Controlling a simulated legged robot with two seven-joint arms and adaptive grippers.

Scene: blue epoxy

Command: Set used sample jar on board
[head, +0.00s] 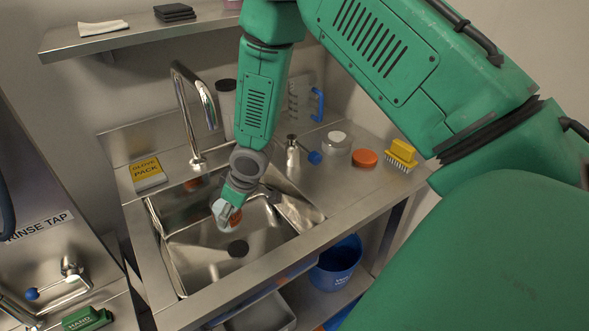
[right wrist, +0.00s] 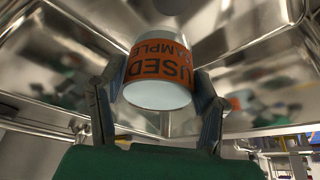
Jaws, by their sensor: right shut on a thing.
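The used sample jar (right wrist: 160,75) is a pale jar with an orange label reading "USED SAMPLE", upside down in the right wrist view. My right gripper (right wrist: 158,105) is shut on it, one finger on each side. In the head view the jar (head: 221,211) is partly hidden by the right gripper (head: 235,197), which points down over the steel sink (head: 205,250). The jar's height above the sink floor is hard to tell. The flat steel board (head: 325,185) lies to the right of the sink. My left gripper is not in view.
Bare steel lies in front of the jar.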

